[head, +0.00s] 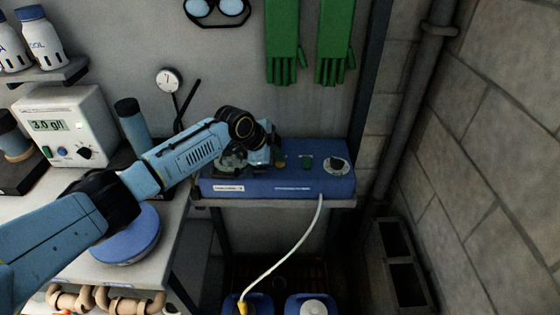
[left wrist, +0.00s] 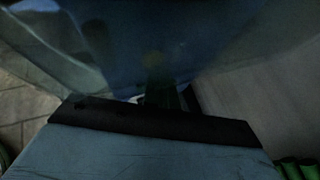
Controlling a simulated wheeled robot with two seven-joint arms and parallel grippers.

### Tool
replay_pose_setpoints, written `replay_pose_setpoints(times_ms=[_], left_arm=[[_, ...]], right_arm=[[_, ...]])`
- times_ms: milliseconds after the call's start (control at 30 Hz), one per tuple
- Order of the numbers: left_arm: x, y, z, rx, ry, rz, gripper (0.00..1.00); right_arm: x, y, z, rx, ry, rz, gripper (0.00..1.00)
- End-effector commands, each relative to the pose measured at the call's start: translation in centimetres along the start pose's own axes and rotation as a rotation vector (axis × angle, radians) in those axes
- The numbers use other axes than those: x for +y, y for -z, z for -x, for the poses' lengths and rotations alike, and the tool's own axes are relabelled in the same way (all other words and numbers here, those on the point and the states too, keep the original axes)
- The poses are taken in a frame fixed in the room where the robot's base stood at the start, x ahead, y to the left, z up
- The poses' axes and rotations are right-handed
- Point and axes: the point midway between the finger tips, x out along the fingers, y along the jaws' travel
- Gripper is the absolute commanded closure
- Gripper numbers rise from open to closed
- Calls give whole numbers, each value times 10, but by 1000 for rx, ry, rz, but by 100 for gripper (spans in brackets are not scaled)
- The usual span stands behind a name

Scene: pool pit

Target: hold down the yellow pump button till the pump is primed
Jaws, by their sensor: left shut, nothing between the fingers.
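The blue pump box (head: 275,186) sits on a narrow shelf against the back wall. On its top are a small yellow button (head: 281,163), a green button (head: 306,162) and a round dial (head: 337,164). My left gripper (head: 277,155) reaches in from the left, shut and empty, with its tips right by the yellow button. I cannot tell whether they touch it. My right gripper is not in view.
A white hose (head: 302,240) runs from the box to blue containers (head: 312,305) below. A meter (head: 62,125) and a blue round lid (head: 125,240) stand on the left bench. Green gloves (head: 284,40) hang above. A block wall (head: 480,160) closes the right side.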

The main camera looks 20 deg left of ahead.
Motion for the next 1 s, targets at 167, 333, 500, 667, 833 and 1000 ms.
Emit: replay_pose_setpoints(times_ms=[167,333,500,667,833,1000], left_arm=[[1,-1,-1,-2,-2,0,100],[1,-1,-1,-2,-2,0,100],[0,0,1,-2,-2,0,100],[-3,3,7,-2,-2,0,100],[-8,8,14,-1,-1,0,100],[-8,8,15,0,-1,0,100]], right_arm=[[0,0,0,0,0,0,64],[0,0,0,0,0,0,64],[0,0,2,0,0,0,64],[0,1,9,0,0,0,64],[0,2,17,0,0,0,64],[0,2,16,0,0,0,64]])
